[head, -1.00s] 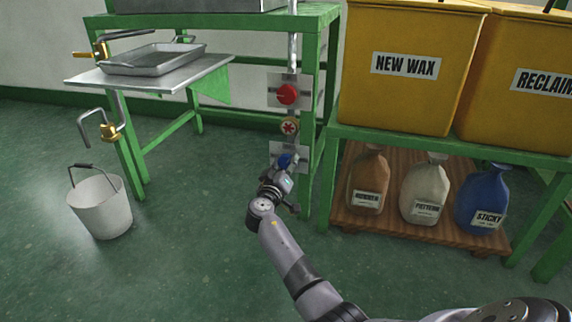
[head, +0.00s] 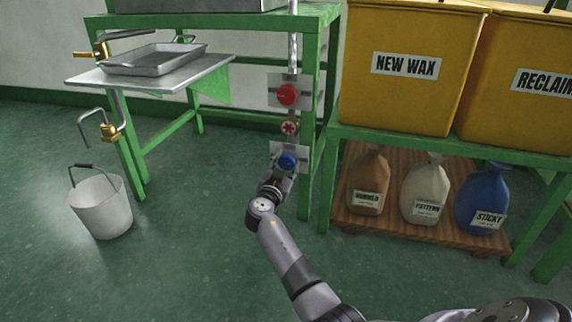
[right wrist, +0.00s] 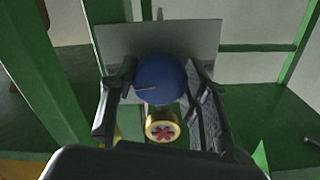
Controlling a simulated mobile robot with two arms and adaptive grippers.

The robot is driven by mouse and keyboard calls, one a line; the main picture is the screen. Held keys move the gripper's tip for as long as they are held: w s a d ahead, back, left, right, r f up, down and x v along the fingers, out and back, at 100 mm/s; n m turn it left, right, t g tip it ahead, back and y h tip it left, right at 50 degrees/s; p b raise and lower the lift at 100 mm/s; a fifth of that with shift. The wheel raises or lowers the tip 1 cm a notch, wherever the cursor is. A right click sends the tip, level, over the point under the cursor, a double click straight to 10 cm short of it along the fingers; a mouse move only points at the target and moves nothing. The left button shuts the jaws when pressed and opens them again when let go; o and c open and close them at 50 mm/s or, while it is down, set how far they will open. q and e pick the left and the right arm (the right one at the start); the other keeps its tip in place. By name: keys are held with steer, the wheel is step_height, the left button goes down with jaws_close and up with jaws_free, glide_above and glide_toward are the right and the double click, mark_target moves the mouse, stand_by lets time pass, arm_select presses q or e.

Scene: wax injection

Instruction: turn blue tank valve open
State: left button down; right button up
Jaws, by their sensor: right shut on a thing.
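The blue valve knob (head: 286,161) sits on a grey plate low on the vertical pipe of the green stand. In the right wrist view the blue knob (right wrist: 160,82) is between the two fingers, in front of its metal plate (right wrist: 128,40). My right gripper (head: 282,170) is shut on the knob, one finger on each side of it. A line mark shows on the knob's face. My left gripper is not in view.
A red knob (head: 288,94) and a small brass valve with a red star (head: 289,127) are above on the same pipe. A green table leg (head: 307,180) stands close at right. A bucket (head: 101,205) stands on the floor at left.

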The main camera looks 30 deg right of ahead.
mark_target(286, 156)
steer(key=shift+m, duration=0.8)
steer(key=o, duration=1.1)
steer(key=shift+o, duration=0.2)
step_height(286, 156, up, 10)
